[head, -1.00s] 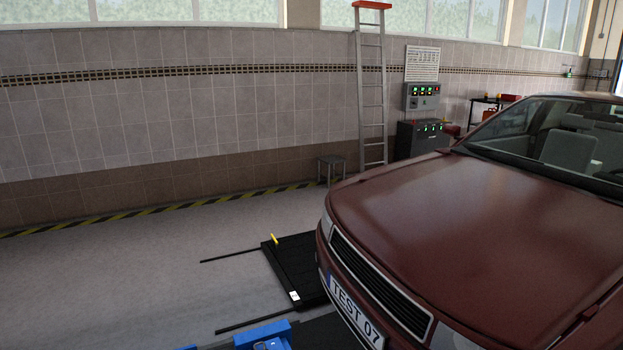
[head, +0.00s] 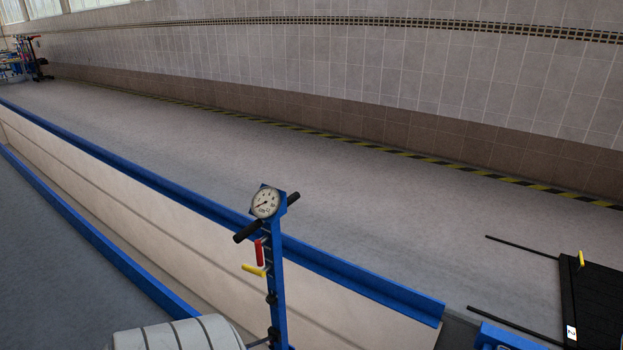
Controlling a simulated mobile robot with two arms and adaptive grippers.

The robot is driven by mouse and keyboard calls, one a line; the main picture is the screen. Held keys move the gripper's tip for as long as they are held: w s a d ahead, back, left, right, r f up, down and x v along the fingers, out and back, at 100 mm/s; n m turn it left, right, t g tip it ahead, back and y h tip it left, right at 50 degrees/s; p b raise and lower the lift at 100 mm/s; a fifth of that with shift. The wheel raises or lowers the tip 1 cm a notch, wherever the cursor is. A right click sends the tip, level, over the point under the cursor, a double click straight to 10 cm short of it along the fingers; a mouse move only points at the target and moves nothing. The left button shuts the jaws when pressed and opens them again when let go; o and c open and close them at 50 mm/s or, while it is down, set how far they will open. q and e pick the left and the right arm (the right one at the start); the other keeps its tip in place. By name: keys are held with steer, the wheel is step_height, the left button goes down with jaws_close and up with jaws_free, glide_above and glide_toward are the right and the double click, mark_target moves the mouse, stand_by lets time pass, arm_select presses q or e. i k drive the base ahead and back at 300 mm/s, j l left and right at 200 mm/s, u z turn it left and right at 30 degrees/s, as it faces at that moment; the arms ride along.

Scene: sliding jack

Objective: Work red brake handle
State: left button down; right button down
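The red brake handle (head: 260,252) hangs upright on the blue column of the jack (head: 277,300), just below a round white dial gauge (head: 265,203). A yellow lever (head: 254,270) sits right below the red handle. Black grips (head: 247,232) stick out on both sides under the gauge. Neither of my grippers shows in the head view. A pale, rounded ribbed part at the bottom left covers the area beside the column's lower end.
A blue rail (head: 150,182) edges a pit with pale walls behind the jack, and another blue rail (head: 90,225) runs along its near side. A black plate (head: 595,300) with a yellow piece lies at the right. The floor toward the tiled wall is clear.

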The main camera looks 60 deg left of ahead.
mark_target(258, 243)
steer(key=u, duration=2.2)
